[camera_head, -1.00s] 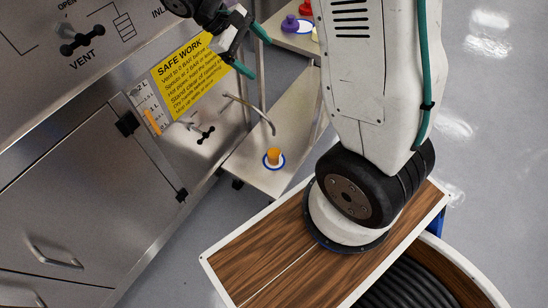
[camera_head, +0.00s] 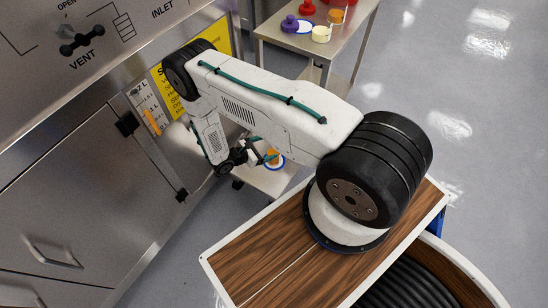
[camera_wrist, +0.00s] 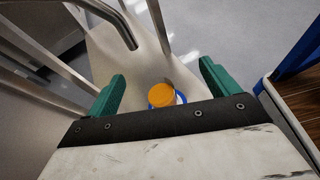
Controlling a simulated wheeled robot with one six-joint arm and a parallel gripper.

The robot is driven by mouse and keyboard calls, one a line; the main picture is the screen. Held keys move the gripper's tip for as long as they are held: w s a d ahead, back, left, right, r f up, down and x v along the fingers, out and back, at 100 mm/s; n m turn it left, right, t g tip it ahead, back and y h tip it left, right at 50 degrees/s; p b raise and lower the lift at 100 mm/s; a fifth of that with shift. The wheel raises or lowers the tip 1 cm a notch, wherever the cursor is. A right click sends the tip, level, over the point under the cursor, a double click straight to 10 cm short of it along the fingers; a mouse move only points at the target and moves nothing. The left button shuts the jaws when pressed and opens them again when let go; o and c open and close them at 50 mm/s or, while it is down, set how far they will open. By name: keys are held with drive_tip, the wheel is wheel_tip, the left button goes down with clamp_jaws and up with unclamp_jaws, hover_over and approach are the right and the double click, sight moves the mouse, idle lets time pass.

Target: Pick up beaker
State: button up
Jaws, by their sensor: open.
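An orange beaker (camera_wrist: 161,95) stands on a blue-rimmed white round spot (camera_wrist: 181,98) on a pale low shelf. In the wrist view it lies between my two green fingers, a little beyond the black palm edge. My gripper (camera_wrist: 160,80) is open and empty, and I see no contact with the beaker. In the head view my gripper (camera_head: 261,158) is low over the shelf beside the beaker (camera_head: 273,156), which is partly hidden by the fingers.
A bent metal spout (camera_wrist: 122,28) hangs above the shelf (camera_head: 262,181), with upright posts close by. The steel cabinet (camera_head: 75,215) stands at the left. A table (camera_head: 340,45) at the back holds purple, red, orange and cream vessels. Open floor lies to the right.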

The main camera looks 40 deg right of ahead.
sight(270, 150)
drive_tip(key=f+n+t, duration=0.1)
drive_tip(key=f, duration=0.3)
drive_tip(key=f+n+t, duration=0.2)
drive_tip(key=f, duration=0.3)
drive_tip(key=f+n+t+y, duration=0.1)
drive_tip(key=f+n+t, duration=0.1)
drive_tip(key=f, duration=0.3)
drive_tip(key=shift+s+a+f, duration=0.15)
drive_tip(key=shift+s+f, duration=0.05)
drive_tip(key=shift+s, duration=0.1)
drive_tip(key=x, duration=0.7)
drive_tip(key=shift+w+f, duration=0.15)
drive_tip(key=shift+w, duration=0.35)
drive_tip(key=shift+c, duration=0.4)
drive_tip(key=c, duration=1)
